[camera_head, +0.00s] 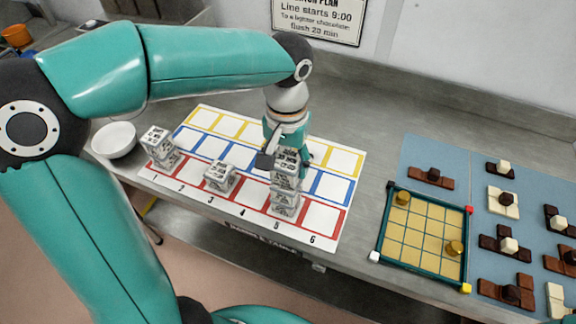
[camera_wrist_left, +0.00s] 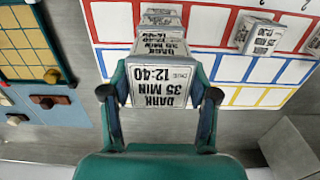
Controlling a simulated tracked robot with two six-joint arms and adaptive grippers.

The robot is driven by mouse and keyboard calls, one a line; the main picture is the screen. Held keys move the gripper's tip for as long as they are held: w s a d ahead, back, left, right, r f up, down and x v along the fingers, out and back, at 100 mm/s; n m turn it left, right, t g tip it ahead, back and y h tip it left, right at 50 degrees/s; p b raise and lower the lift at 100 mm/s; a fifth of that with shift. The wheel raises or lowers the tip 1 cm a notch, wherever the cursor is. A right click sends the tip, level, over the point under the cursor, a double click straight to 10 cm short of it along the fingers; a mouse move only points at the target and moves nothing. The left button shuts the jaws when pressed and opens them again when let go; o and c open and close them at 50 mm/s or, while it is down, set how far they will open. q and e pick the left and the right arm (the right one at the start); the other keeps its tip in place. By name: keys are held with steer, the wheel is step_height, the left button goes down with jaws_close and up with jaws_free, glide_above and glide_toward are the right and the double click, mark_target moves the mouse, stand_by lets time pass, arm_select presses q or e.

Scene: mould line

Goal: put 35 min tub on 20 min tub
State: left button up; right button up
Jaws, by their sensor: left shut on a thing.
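My left gripper (camera_head: 288,158) is shut on a white tub (camera_wrist_left: 165,85) whose label reads DARK, 35 MIN, 12:40 in the left wrist view. In the head view this held 35 min tub (camera_head: 286,172) is at the top of a column of tubs (camera_head: 285,204) over the board's column 5. I cannot tell whether it touches the tub below. The lower labels are partly hidden or too small to read surely, so I cannot tell which is the 20 min tub. My right gripper is not in view.
A numbered board (camera_head: 325,215) with yellow, blue and red cells lies on the steel bench. A single tub (camera_head: 220,177) stands left of the column, and a stack of tubs (camera_head: 158,141) stands further left. A white bowl (camera_head: 114,139) and a green grid tray (camera_head: 425,235) flank the board.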

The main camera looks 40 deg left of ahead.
mark_target(287, 160)
arm_select(q)
steer(key=shift+f, duration=0.85)
steer(key=shift+f, duration=0.2)
steer(key=o, duration=1.2)
steer(key=shift+r, duration=0.1)
steer(key=shift+o, duration=0.2)
step_height(287, 160, up, 12)
steer(key=shift+r, duration=0.15)
